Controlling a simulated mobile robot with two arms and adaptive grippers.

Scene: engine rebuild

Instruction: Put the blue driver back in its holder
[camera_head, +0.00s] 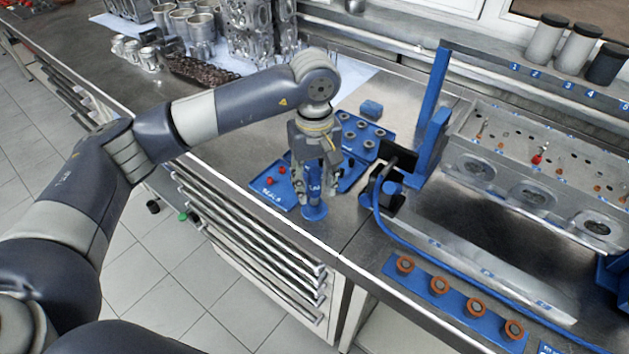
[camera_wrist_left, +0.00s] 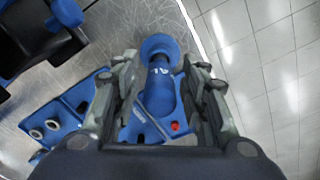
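The blue driver (camera_head: 314,187) is an upright blue cylinder near the front edge of the bench; it also shows in the left wrist view (camera_wrist_left: 160,92). A wider round blue disc (camera_head: 314,212) is at its lower end. I cannot tell whether the disc belongs to the driver or to a holder. My left gripper (camera_head: 316,180) points down with one finger on each side of the driver. In the left wrist view the fingers (camera_wrist_left: 160,80) flank it closely, but contact is unclear. My right gripper is not in view.
A blue tray (camera_head: 268,199) with red parts lies left of the driver, and a blue tray with grey rings (camera_head: 365,132) behind. A black and blue device (camera_head: 391,190) with a blue cable stands to the right. A cylinder head (camera_head: 525,180) lies farther right.

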